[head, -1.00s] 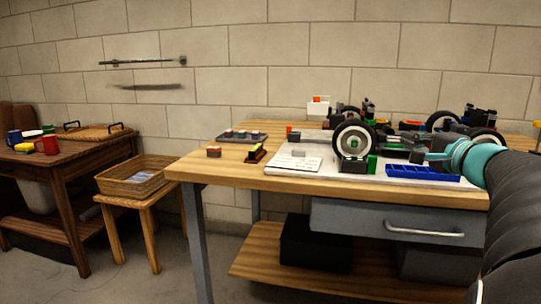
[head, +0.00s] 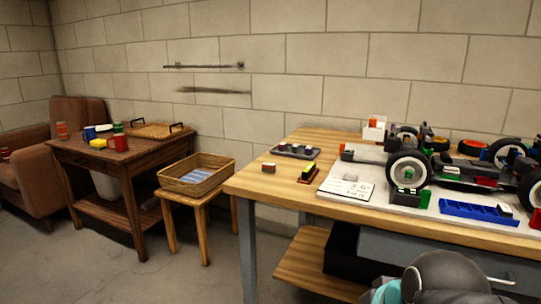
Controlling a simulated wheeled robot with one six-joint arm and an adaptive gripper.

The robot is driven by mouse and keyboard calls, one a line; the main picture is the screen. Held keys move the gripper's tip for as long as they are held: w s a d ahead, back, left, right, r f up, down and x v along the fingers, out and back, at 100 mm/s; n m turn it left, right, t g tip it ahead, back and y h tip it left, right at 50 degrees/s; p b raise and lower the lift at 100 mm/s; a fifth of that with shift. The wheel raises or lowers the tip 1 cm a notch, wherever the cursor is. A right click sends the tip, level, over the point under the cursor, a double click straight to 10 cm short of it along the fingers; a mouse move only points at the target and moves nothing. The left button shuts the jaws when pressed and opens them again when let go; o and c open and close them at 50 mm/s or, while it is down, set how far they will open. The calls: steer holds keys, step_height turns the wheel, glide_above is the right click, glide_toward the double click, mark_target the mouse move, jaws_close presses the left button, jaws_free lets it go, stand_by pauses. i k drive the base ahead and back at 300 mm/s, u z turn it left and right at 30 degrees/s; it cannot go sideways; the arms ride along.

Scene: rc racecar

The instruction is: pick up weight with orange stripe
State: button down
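Several small weights (head: 308,148) stand in a dark grey tray (head: 283,152) near the back left of the workbench. A small grey block with a reddish-orange band (head: 268,167) stands alone on the wood in front of the tray. It may be the orange-striped weight, but the stripe colours are too small to tell apart surely. A dark grey and teal part of my arm shows at the bottom right, in front of the bench. My gripper's fingers are not visible.
A black-and-yellow item (head: 308,174), a white sheet (head: 345,189), a blue tray (head: 478,212) and the racecar (head: 450,165) occupy the workbench (head: 262,190). Left are a stool with a basket (head: 196,176), a dark table (head: 95,153) and an armchair (head: 30,180). Floor is clear between.

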mark_target(269, 168)
steer(key=u, duration=2)
steer(key=i, duration=3)
steer(key=z, duration=4)
